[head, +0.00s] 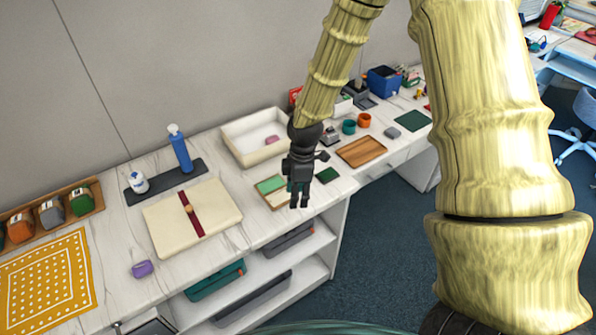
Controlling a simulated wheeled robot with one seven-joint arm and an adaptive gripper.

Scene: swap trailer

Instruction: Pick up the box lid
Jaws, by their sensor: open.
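A flat cream lid (165,228) with a dark red band across it and a small wooden knob in the middle lies on the white counter, left of centre. It looks like the box lid; whether a box is under it I cannot tell. My gripper (299,200) points down, open and apparently empty, well to the right of the lid. It hangs in front of the counter's front part, near a small green-and-tan tray (271,185). Its height above the counter is hard to tell.
A white open bin (237,134) with a pink item stands behind. A blue bottle (181,150) and a white bottle (138,182) stand on a dark mat behind the lid. A purple item (142,269) and a yellow dotted cloth (45,280) lie left. A wooden tray (362,151) lies right.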

